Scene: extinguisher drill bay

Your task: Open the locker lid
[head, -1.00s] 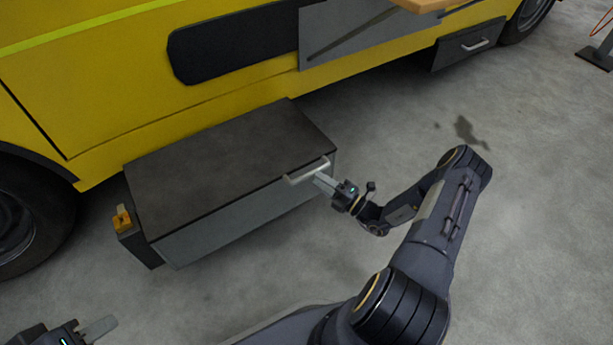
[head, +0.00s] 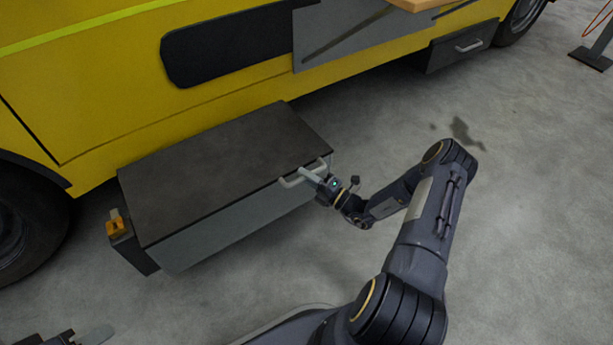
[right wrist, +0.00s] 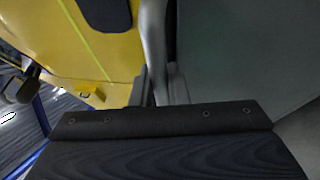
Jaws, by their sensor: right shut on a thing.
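The locker (head: 235,228) is a grey box against the side of a yellow truck. Its dark flat lid (head: 215,165) looks down on the box. A pale bar handle (head: 287,183) sits at the lid's front edge, towards the right end. My right gripper (head: 305,173) is shut on this handle. In the right wrist view the handle (right wrist: 154,45) runs upright between my fingers, partly hidden by them. My left gripper (head: 92,337) shows only in part at the bottom left, away from the locker; its opening is unclear.
An orange latch-like part (head: 117,226) is on a dark block at the locker's left end. The yellow truck (head: 95,110) stands behind, with a wheel (head: 25,225) at left. A drawer with a handle (head: 465,48) is at upper right. The concrete floor (head: 530,200) at right is clear.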

